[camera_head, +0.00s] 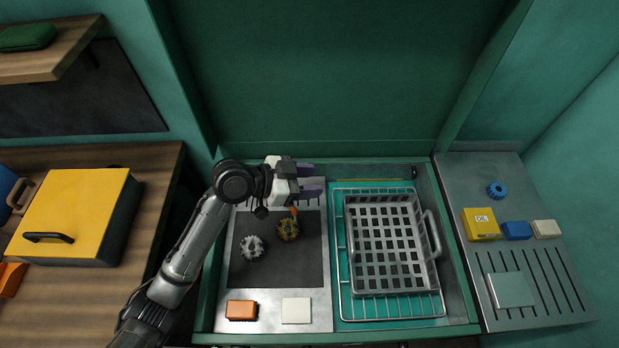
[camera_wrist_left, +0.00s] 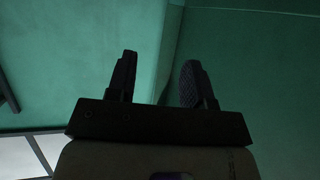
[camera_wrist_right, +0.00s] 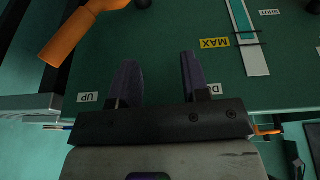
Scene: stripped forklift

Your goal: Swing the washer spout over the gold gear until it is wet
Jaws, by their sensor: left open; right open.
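The gold gear (camera_head: 288,230) lies on the dark mat (camera_head: 300,268) of the left tray, beside a silver gear (camera_head: 252,246). A small orange tip (camera_head: 293,210) shows just behind the gold gear; it may be the washer spout, mostly hidden by my left gripper. My left gripper (camera_head: 313,180) is open and empty above the back of the tray. In the left wrist view its fingers (camera_wrist_left: 160,80) face green walls. My right gripper (camera_wrist_right: 155,75) is open and empty before a green labelled panel; the head view does not show it. I cannot tell whether the gold gear is wet.
A grey basket (camera_head: 431,262) stands on a wire rack (camera_head: 345,300) at the right. An orange block (camera_head: 241,310) and a white block (camera_head: 296,310) lie at the tray's front. An orange handle-like part (camera_wrist_right: 75,30) is left of my right gripper. The yellow box (camera_head: 75,205) is far left.

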